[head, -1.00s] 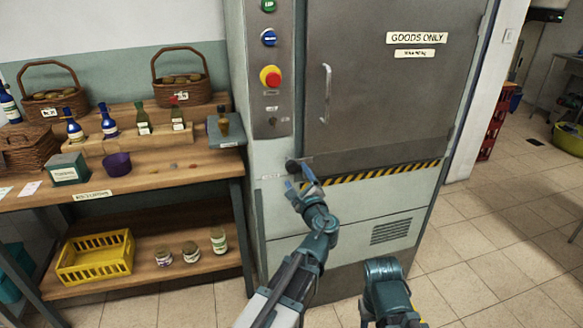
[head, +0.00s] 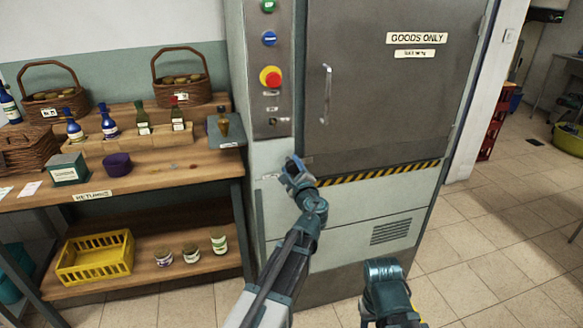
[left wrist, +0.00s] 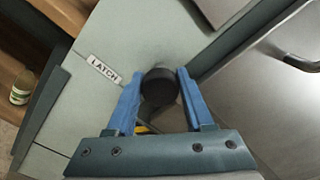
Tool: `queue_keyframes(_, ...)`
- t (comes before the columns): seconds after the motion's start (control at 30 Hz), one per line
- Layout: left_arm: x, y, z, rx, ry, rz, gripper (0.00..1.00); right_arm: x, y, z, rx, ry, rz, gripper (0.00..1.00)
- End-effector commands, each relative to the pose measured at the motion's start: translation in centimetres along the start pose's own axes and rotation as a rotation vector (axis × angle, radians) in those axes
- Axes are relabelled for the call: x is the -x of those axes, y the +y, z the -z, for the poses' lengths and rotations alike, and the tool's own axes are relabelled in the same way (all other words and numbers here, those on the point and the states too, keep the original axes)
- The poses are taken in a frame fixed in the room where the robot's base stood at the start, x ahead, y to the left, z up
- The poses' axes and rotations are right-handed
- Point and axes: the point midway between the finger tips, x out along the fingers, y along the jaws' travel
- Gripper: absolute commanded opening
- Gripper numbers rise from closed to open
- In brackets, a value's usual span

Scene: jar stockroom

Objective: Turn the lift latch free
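The lift latch is a dark round knob (left wrist: 160,87) on the pale grey lift front, beside a white label reading LATCH (left wrist: 104,69) in the left wrist view. My left gripper (left wrist: 160,80) has one blue finger on each side of the knob, and the knob fills the gap between them, so it looks shut on it. The label sits tilted in this view. In the head view my left gripper (head: 293,166) is at the lift front, left of the striped sill, and mostly hides the knob. My right arm shows low in the head view; its fingers are not visible.
The grey lift door (head: 380,80) with its upright handle (head: 327,95) is above right. The control panel has a red emergency button (head: 270,77). A wooden shelf unit (head: 150,178) with jars, bottles and baskets stands left. Tiled floor is open to the right.

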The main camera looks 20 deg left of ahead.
Motion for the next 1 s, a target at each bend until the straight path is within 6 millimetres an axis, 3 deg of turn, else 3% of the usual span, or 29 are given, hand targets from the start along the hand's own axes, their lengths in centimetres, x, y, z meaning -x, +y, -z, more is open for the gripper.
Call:
queue_keyframes(0.03,0.01,0.0,0.01,0.0,0.0,0.0,0.41,0.0,0.0,0.0,0.0,0.0,0.0,0.5)
queue_keyframes(0.27,0.02,0.01,0.01,0.0,0.0,0.0,0.0,-0.01,0.0,0.0,0.0,0.0,0.0,0.5)
queue_keyframes(1.0,0.05,0.04,0.01,-0.001,0.0,-0.001,0.0,-0.02,0.0,0.0,0.0,0.0,0.0,0.5)
